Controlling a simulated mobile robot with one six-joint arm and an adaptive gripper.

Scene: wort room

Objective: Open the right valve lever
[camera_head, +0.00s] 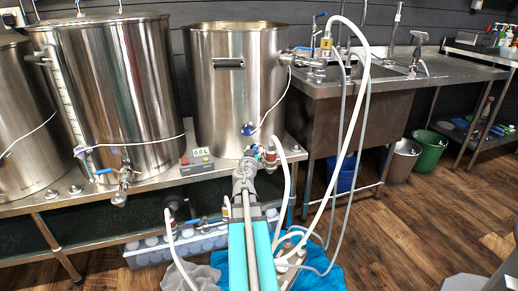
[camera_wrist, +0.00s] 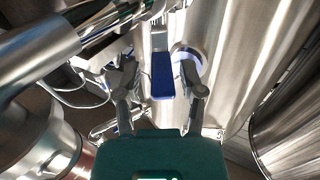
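The blue valve lever (camera_wrist: 162,80) shows in the wrist view, its flat blue handle between the two fingers of my gripper (camera_wrist: 160,88). The fingers are spread, with a visible gap on each side of the lever. In the head view my gripper (camera_head: 245,172) is at the lower front of the right steel kettle (camera_head: 215,95). It hides the lever there. A red-and-metal fitting (camera_head: 270,156) with a pale hose shows just right of my gripper.
The left kettle (camera_head: 120,90) has its own valve with a blue lever (camera_head: 103,171). A control box (camera_head: 197,160) sits on the steel stand left of my gripper. Pale hoses (camera_head: 345,150) hang close on the right. Wood floor (camera_head: 400,240) is open at the right.

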